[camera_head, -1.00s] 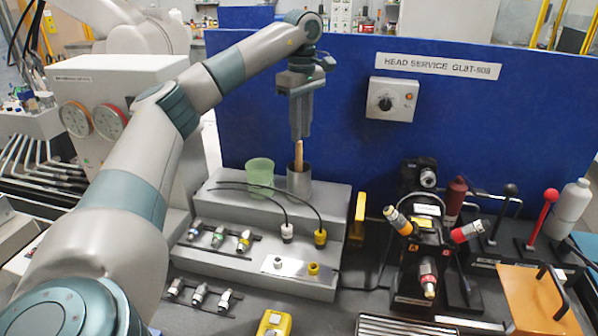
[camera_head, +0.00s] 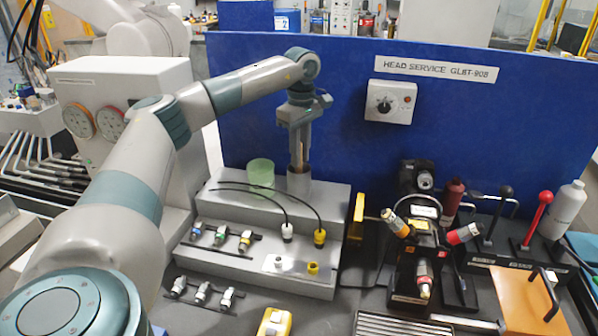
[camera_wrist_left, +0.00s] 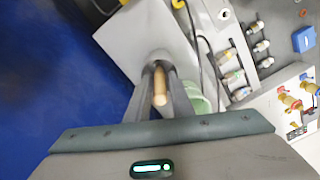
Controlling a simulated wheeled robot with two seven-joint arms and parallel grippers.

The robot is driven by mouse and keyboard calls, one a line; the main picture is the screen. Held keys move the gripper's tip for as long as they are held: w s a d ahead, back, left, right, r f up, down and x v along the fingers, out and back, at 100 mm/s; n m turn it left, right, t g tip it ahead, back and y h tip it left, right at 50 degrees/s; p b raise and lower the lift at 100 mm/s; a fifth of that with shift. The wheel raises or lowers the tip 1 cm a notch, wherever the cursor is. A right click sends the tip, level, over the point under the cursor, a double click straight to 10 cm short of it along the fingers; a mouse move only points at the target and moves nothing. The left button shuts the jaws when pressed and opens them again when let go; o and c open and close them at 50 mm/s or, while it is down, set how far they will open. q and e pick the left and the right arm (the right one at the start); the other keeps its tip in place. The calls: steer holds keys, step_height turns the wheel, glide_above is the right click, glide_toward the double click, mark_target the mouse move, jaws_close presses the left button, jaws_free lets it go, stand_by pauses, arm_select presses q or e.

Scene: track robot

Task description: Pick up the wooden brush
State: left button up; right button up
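The wooden brush (camera_head: 299,156) stands upright in a grey metal cup (camera_head: 299,184) on the upper level of the grey stepped block. Only its tan handle shows; the lower part is hidden inside the cup. My left gripper (camera_head: 299,160) points down from above, with its fingers on both sides of the handle. In the left wrist view the round handle end (camera_wrist_left: 160,88) lies between the two fingers (camera_wrist_left: 161,95). The fingers look apart, and I cannot see clear contact with the handle. My right gripper is not in view.
A green translucent cup (camera_head: 261,174) stands just left of the metal cup. Black cables with connectors lie in front on the grey block (camera_head: 330,200). The blue panel (camera_head: 420,130) rises close behind. A black fixture (camera_head: 415,250) stands to the right.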

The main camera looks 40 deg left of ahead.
mark_target(299, 170)
arm_select(q)
steer(key=shift+a+f+p, duration=0.1)
steer(key=shift+f+p, duration=0.2)
steer(key=shift+p, duration=0.05)
step_height(299, 170, down, 3)
steer(key=shift+a+p, duration=0.1)
steer(key=shift+p, duration=0.6)
steer(key=shift+f, duration=0.4)
jaws_close()
